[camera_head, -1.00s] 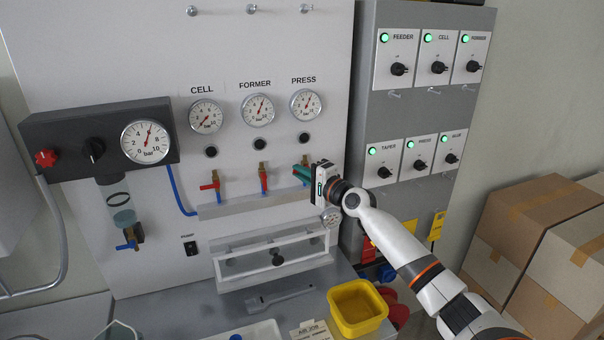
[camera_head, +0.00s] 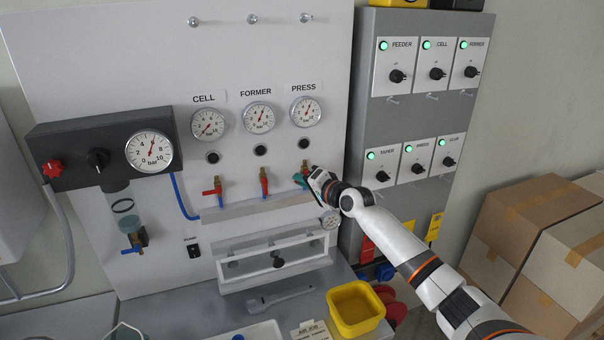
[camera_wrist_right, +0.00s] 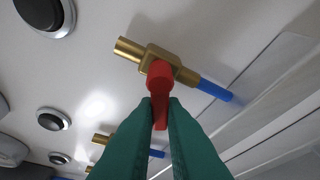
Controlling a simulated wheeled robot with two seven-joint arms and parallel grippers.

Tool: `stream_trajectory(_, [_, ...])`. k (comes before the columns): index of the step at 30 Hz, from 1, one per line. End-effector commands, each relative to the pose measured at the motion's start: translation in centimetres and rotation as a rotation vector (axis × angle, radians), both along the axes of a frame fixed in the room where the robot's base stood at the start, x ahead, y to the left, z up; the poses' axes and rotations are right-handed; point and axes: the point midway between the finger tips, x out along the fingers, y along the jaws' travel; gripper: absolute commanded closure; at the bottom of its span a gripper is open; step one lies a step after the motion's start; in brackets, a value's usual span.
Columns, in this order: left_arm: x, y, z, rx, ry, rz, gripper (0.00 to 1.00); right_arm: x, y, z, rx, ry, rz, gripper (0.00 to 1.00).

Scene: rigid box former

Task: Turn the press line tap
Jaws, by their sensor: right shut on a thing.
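The press line tap is a brass valve (camera_wrist_right: 160,62) with a red handle (camera_wrist_right: 160,82) and a blue hose below, seen close up in the right wrist view. In the head view its brass top (camera_head: 304,166) shows under the PRESS gauge (camera_head: 306,111), and its handle is hidden by my gripper. My right gripper (camera_head: 301,180) has green fingers, which also show in the right wrist view (camera_wrist_right: 160,118). They are shut on the red handle, one on each side. My left gripper is not in view.
The CELL tap (camera_head: 213,190) and FORMER tap (camera_head: 264,181) stand left of the press tap, with red handles. A grey ledge (camera_head: 258,203) runs below them. A yellow bin (camera_head: 356,307) and a grey wrench (camera_head: 281,298) lie on the bench. A switch cabinet (camera_head: 408,115) stands right.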

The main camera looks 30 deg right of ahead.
Motion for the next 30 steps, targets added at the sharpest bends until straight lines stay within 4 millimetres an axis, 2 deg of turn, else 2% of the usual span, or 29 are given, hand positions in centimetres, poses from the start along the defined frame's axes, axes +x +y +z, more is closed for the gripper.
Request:
stream_trajectory(1, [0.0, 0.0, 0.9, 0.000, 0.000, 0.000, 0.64, 0.0, 0.0, 0.3, -0.043, 0.014, 0.001, 1.00])
stream_trajectory(15, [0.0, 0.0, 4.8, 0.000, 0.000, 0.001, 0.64, -0.2, -0.6, -0.5, -0.476, 0.117, 0.002, 1.00])
stream_trajectory(22, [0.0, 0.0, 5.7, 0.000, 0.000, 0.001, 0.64, -0.3, -1.0, -1.0, -0.686, 0.168, 0.002, 1.00])
stream_trajectory(30, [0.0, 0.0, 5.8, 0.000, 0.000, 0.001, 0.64, -0.4, -1.4, -1.3, -0.897, 0.218, 0.002, 1.00])
